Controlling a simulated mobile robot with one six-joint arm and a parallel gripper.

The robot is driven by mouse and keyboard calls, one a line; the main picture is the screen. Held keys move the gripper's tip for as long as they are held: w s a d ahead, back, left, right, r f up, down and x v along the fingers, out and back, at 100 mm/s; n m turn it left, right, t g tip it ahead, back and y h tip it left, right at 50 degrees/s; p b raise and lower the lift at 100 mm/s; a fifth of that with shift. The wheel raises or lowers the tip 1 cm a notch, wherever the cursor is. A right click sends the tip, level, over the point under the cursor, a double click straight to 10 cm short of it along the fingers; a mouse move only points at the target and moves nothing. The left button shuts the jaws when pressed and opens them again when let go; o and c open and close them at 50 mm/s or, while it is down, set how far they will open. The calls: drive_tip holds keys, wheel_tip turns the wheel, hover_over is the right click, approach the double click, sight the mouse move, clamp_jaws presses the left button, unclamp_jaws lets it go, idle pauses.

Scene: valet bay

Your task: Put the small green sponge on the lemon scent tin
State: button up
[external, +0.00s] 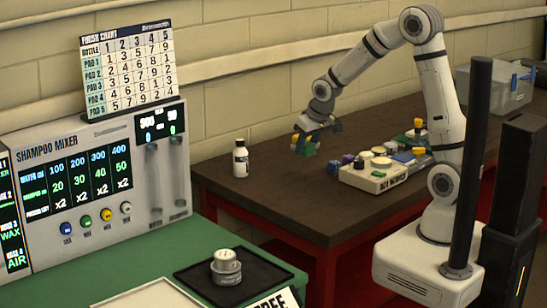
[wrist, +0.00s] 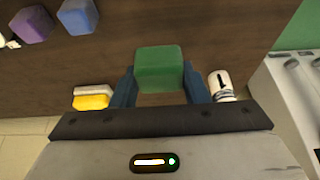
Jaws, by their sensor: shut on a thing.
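The small green sponge (wrist: 160,68) is held between the two blue fingers of my gripper (wrist: 160,88) in the wrist view. In the external view my gripper (external: 306,140) holds the green sponge (external: 310,150) above the left part of the brown table. I cannot pick out the lemon scent tin by any label. Round tins (external: 226,267) are stacked on a black tray at the front, and other round lidded items (external: 381,163) stand in a pale tray on the brown table; their labels are too small to read.
A white bottle (external: 240,158) stands at the table's left edge; it also shows in the wrist view (wrist: 221,86). A yellow and white block (wrist: 92,97), a purple block (wrist: 31,24) and a blue block (wrist: 77,15) lie nearby. The shampoo mixer (external: 95,180) stands left.

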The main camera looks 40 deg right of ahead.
drive_tip(key=shift+r, duration=0.95)
drive_tip(key=shift+a, duration=0.3)
drive_tip(key=a+f+n+y+b, duration=0.1)
drive_tip(key=a+n+b, duration=0.2)
drive_tip(key=a, duration=1)
drive_tip(key=n+g+y+b, duration=0.1)
drive_tip(key=n+y+b, duration=0.1)
drive_tip(key=n+b, duration=0.3)
hover_over(219, 254)
drive_tip(key=d+p, duration=0.1)
drive_tip(key=shift+n, duration=0.6)
drive_tip(key=f, duration=0.4)
drive_tip(key=s+f, duration=0.1)
drive_tip(key=f, duration=0.1)
drive_tip(key=shift+f, duration=2.4)
